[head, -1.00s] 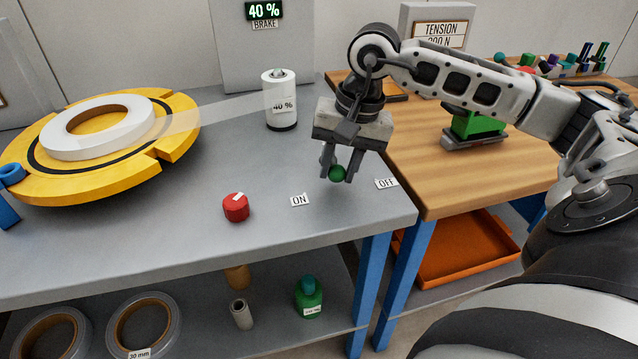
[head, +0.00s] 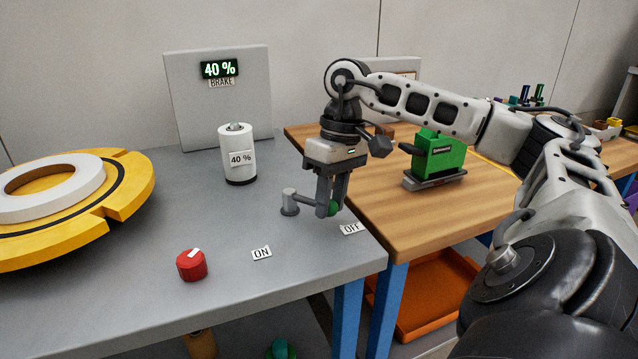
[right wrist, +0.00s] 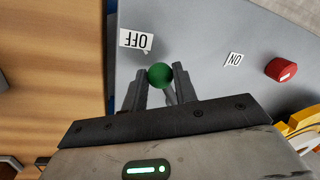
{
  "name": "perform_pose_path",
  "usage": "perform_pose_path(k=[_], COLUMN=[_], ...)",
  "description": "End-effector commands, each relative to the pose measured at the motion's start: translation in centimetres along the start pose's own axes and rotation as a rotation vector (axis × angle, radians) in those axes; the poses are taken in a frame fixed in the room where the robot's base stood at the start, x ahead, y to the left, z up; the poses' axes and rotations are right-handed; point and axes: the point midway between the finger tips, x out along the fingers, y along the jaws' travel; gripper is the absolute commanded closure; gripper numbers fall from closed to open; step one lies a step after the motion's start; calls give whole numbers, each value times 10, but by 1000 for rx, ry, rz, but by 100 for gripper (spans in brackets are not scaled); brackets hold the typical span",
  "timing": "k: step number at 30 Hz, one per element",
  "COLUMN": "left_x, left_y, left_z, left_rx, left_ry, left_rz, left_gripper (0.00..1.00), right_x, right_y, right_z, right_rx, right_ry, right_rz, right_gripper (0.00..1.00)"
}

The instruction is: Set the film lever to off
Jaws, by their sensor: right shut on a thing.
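The film lever has a grey pivot post (head: 289,205) and a short arm that ends in a green ball knob (head: 333,209). The lever points right, with its knob close to the OFF label (head: 351,228) and well away from the ON label (head: 261,253). My right gripper (head: 330,207) is shut on the knob, with a finger on each side. In the right wrist view the green knob (right wrist: 160,75) sits between the fingertips, beside the OFF label (right wrist: 136,40). The lever arm is mostly hidden by the fingers. My left gripper is out of view.
A red knob (head: 191,265) stands left of the ON label. A yellow turntable (head: 120,205) is at the left. A green tool (head: 438,155) stands on the wooden table (head: 400,215).

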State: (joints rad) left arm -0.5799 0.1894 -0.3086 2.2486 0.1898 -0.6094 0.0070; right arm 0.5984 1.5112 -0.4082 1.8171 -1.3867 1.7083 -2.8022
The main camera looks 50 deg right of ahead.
Motion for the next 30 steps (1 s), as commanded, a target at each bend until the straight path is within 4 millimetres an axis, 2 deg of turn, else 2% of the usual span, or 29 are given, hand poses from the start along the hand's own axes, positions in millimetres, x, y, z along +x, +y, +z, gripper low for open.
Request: perform_pose_path(k=[20, 21, 22, 30], left_x=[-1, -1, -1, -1], left_y=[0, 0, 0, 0], left_z=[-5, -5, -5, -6], left_rx=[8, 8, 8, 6], left_ry=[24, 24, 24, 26], left_rz=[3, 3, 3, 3], left_gripper=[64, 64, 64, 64], right_x=[-2, -2, -2, -2], right_y=[8, 8, 8, 8], right_z=[2, 2, 2, 2], right_rx=[-51, -51, -51, -50], right_ry=[-4, -4, -4, -6], right_rz=[0, 0, 0, 0], right_gripper=[100, 61, 52, 50])
